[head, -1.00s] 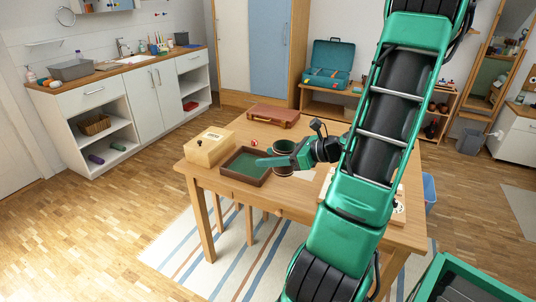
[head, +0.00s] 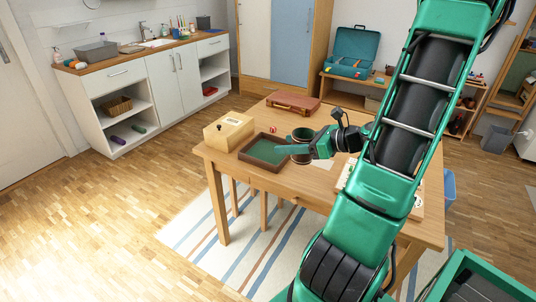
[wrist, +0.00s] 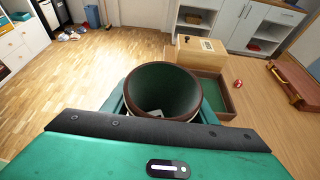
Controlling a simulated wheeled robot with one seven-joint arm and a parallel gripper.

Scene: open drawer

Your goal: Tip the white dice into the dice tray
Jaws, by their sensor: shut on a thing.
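One finger crosses in front of the cup in the head view. In the wrist view the cup (wrist: 162,88) opens toward the camera, and white dice (wrist: 156,113) show low inside it; how many is unclear. The cup looks roughly upright. The dice tray (head: 254,160), brown-walled with a green floor, lies on the table just left of the cup, with a fingertip over its right side. The tray (wrist: 227,105) is partly hidden behind the cup in the wrist view.
A wooden box (head: 228,131) stands left of the tray. A small red die (head: 273,129) lies behind the tray; it also shows in the wrist view (wrist: 238,83). A brown case (head: 293,102) lies at the table's back. A pale board (head: 347,178) lies right, partly behind my arm.

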